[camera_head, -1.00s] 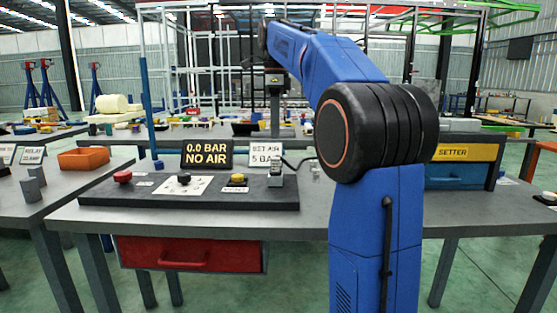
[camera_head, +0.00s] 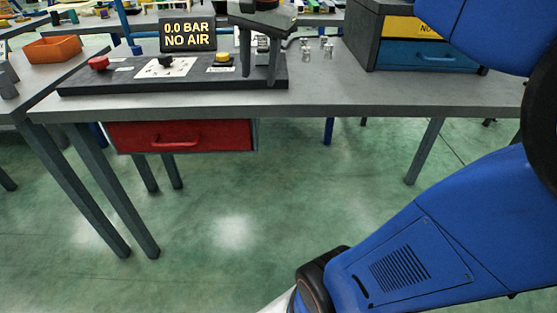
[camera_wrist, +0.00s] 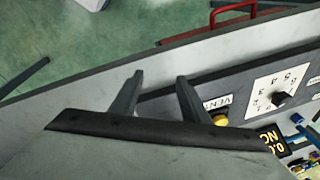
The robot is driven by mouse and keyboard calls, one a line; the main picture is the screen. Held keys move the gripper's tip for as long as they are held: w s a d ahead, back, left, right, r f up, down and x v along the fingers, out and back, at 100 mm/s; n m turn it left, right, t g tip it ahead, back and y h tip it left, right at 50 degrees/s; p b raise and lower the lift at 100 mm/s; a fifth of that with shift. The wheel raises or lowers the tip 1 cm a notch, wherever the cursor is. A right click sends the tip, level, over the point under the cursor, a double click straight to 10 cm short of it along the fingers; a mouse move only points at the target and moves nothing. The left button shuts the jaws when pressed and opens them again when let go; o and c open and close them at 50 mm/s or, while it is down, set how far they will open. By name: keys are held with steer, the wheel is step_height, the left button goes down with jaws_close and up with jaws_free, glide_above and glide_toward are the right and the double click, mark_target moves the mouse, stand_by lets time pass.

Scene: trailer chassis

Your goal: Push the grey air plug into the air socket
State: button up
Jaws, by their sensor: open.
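In the head view my gripper (camera_head: 259,80) is open, its two dark fingers pointing down over the right end of the dark panel (camera_head: 120,84). A grey metallic fitting (camera_head: 262,43) shows partly between and behind the fingers, where the air socket and grey plug seem to be. I cannot tell plug from socket there, or whether they are joined. A dark hose runs off to the right behind it. In the wrist view the open fingers (camera_wrist: 158,78) show with nothing between them; I cannot make out the plug there. The display (camera_head: 188,35) reads "0.0 BAR NO AIR".
The panel carries a red button (camera_head: 98,63), a black dial (camera_head: 165,61) and a yellow knob (camera_head: 222,58). Small metal fittings (camera_head: 328,49) stand right of the panel. A blue-drawered cabinet (camera_head: 425,57) stands further right. A red drawer (camera_head: 180,136) hangs below the table.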

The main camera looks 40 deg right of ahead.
steer(key=s+a+f+n+t, duration=0.1)
steer(key=s+f+n, duration=0.4)
steer(key=f, duration=0.5)
steer(key=s+a+f+n+t, duration=0.1)
steer(key=s+a+f+n, duration=0.3)
steer(key=s+f, duration=0.6)
steer(key=n, duration=0.2)
steer(key=shift+f+n, duration=0.3)
stand_by(0.6)
